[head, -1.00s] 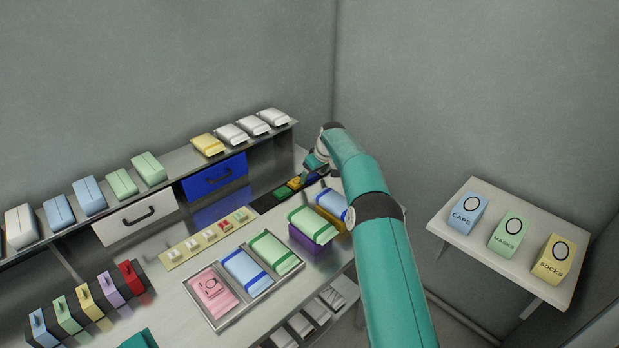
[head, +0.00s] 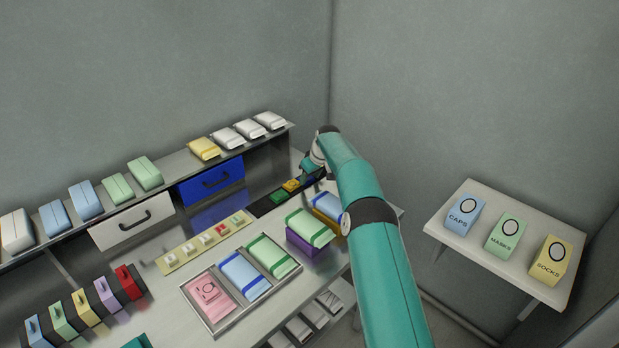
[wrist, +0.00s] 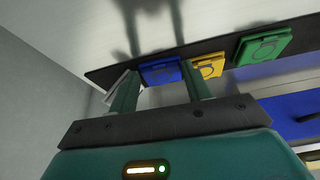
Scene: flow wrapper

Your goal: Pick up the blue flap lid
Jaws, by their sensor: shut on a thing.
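The blue flap lid (wrist: 161,72) shows in the wrist view between the two fingertips of my gripper (wrist: 160,84), on a dark strip. My gripper is shut on it, with one finger at each side. In the head view my gripper (head: 311,166) is at the far right end of the dark strip, and it and my arm hide most of the blue lid there. A yellow flap lid (wrist: 207,65) and a green flap lid (wrist: 263,46) sit in a row beside it. I cannot tell whether the blue lid has lifted off the strip.
A purple box (head: 301,243) with a green-and-white pack on top stands close to my arm. A tray (head: 214,328) of packs lies on the bench. A blue drawer (head: 212,183) is behind the strip. A side shelf (head: 436,222) with labelled boxes is at right.

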